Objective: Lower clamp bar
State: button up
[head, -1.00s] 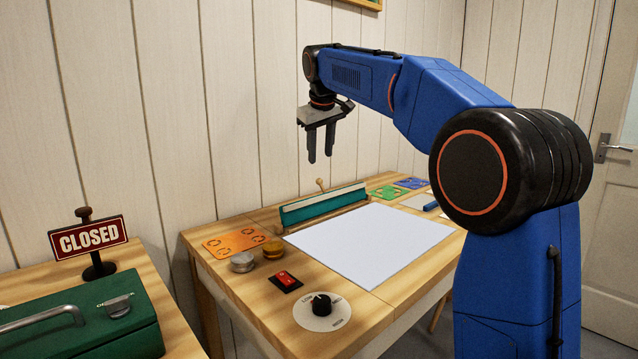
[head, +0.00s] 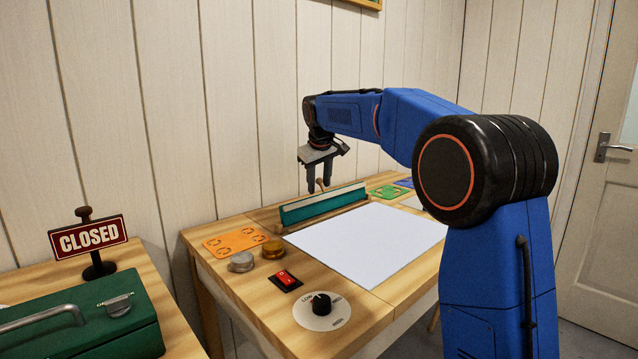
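The clamp bar (head: 324,204) is a long teal and wood bar tilted up along the back edge of the white sheet (head: 372,243) on the wooden table. A small wooden knob (head: 321,184) stands up at the middle of the bar. My gripper (head: 320,188) points straight down at the knob, with its two dark fingers apart, one on each side of it in the picture. Whether the fingers touch the knob cannot be seen.
A red switch (head: 285,281), a black dial (head: 321,304), two round tins (head: 242,262) and an orange stencil (head: 235,242) lie at the table's left and front. A CLOSED sign (head: 89,238) and green box (head: 85,320) stand on the left table.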

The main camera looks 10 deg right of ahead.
grip_shut()
